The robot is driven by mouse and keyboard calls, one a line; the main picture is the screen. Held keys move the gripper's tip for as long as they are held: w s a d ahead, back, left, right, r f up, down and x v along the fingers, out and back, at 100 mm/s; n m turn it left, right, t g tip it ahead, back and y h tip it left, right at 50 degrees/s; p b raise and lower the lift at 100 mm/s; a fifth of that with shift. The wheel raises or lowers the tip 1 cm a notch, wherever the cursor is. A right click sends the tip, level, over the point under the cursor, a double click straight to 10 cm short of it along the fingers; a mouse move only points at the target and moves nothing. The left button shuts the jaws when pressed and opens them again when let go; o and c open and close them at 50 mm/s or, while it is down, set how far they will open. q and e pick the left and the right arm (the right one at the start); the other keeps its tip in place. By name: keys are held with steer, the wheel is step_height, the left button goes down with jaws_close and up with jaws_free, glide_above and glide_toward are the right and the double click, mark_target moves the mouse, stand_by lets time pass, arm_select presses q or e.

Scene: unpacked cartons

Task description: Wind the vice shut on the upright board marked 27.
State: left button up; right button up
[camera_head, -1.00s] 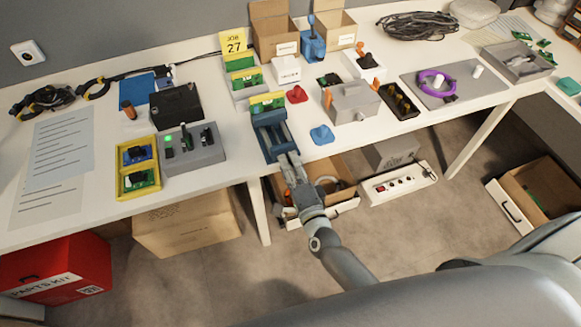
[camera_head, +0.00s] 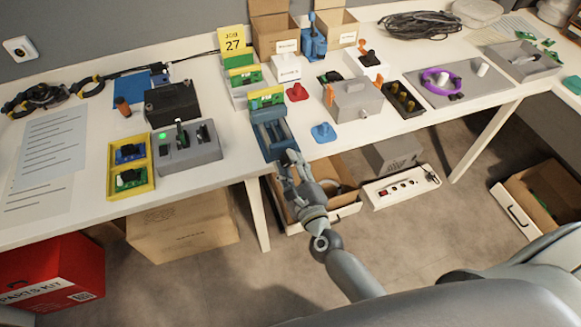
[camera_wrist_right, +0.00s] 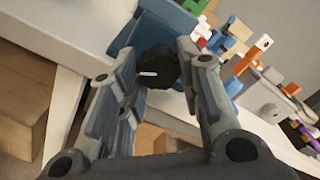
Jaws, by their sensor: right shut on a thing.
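The blue vice (camera_head: 272,137) stands at the table's front edge in the head view. A green board with a yellow strip (camera_head: 267,98) stands upright at its back end. A yellow sign marked 27 (camera_head: 233,41) stands behind, by another such board (camera_head: 243,77). My right gripper (camera_head: 287,166) is at the vice's front end. In the right wrist view the gripper (camera_wrist_right: 160,85) is shut on the black knob (camera_wrist_right: 158,66) of the vice, with the blue vice body (camera_wrist_right: 170,25) just beyond. Whether the jaws touch the board is too small to tell. My left gripper is not in view.
A grey fixture with a green light (camera_head: 188,148) and a yellow tray (camera_head: 131,167) are left of the vice. Open cartons stand behind.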

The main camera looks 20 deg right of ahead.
steer(key=shift+f+m+b, duration=0.1)
steer(key=shift+m+b, duration=0.25)
steer(key=shift+m, duration=0.55)
steer(key=o, duration=1)
steer(key=s, duration=1.2)
steer(key=shift+d, duration=0.2)
